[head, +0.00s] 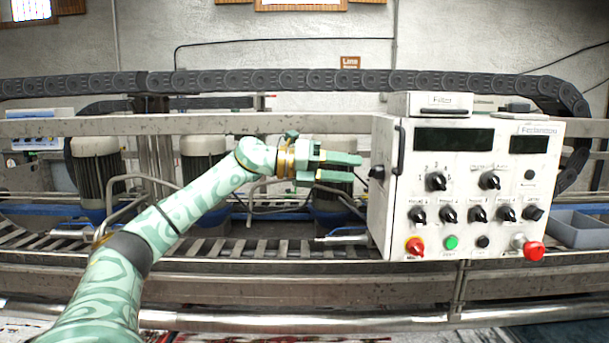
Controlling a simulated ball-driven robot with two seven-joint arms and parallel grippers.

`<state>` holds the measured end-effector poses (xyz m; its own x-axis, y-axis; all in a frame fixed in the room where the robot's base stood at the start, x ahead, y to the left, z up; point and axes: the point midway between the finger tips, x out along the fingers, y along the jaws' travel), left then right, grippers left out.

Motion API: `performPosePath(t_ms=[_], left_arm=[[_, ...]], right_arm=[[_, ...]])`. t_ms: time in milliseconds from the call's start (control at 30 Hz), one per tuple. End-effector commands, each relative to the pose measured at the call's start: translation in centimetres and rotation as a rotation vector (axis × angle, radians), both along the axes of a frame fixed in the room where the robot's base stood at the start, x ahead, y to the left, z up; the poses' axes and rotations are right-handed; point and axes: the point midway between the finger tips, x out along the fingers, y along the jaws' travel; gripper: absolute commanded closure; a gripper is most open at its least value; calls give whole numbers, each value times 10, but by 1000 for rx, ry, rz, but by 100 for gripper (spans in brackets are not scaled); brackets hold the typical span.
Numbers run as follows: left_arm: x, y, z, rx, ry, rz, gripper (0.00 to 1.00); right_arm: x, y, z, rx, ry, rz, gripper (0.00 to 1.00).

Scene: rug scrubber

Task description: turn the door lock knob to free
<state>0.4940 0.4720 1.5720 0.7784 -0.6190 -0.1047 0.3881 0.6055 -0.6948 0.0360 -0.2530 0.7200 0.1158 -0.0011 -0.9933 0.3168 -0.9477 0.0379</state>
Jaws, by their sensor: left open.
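A white control box (466,185) stands on the right. A small black knob (377,172) sticks out from its left side wall and looks like the door lock knob; its turn position is too small to tell. My left gripper (357,168) is open and empty, just left of this knob, with its two green fingers pointing right at it, one finger above the other. The fingertips appear close to the knob but not around it; the depth gap cannot be told. My right gripper is not in view.
A black handle (399,150) sits on the box's left edge. The front carries several black rotary knobs, a red knob (415,246), a green button (451,242) and a red mushroom button (533,251). A roller conveyor (290,248) and metal rails run behind and below. A grey bin (578,228) stands right.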

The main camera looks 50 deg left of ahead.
Motion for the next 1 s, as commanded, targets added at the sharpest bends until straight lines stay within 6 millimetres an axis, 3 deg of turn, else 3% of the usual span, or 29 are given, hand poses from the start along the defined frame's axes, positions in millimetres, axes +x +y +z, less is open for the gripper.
performPosePath(t_ms=[33,100,367,600,1000], left_arm=[[-11,10,-8,6,2,5,50],[-26,23,-9,6,4,7,50],[-72,58,1,3,1,3,50],[-93,73,10,0,1,-1,50],[-95,74,12,1,0,-1,50]], right_arm=[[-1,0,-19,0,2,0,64],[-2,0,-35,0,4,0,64],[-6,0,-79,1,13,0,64],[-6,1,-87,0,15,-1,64],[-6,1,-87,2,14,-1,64]])
